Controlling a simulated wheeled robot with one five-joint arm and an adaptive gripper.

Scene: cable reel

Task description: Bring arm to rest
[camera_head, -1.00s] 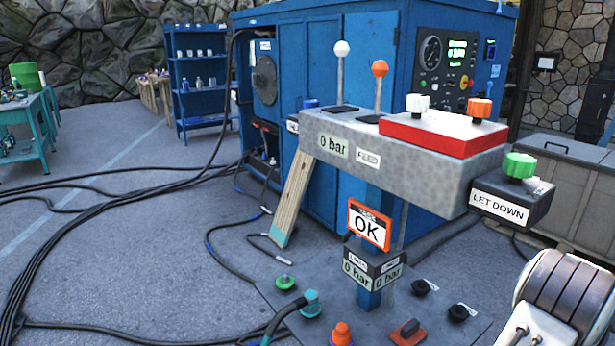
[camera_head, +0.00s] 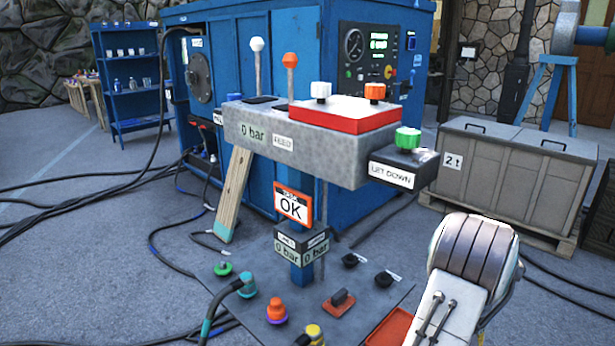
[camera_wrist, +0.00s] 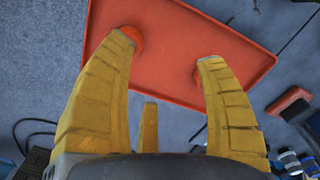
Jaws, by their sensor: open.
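My gripper (camera_wrist: 168,50) shows in the wrist view with its yellow fingers spread apart and nothing between them. Its fingers are over an orange-red tray (camera_wrist: 180,22); I cannot tell whether they touch it. Round red shapes show on the tray by the two longer fingertips. In the head view my arm is at the lower right, and the gripper itself is out of that picture. A corner of an orange-red tray (camera_head: 388,332) shows beside the arm.
A control stand (camera_head: 305,155) with levers and knobs rises left of my arm, its "LET DOWN" box (camera_head: 400,172) nearest. Below is a panel (camera_head: 385,292) with several fittings. A grey chest (camera_head: 515,180) stands behind right. Cables (camera_head: 60,205) lie on the left floor.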

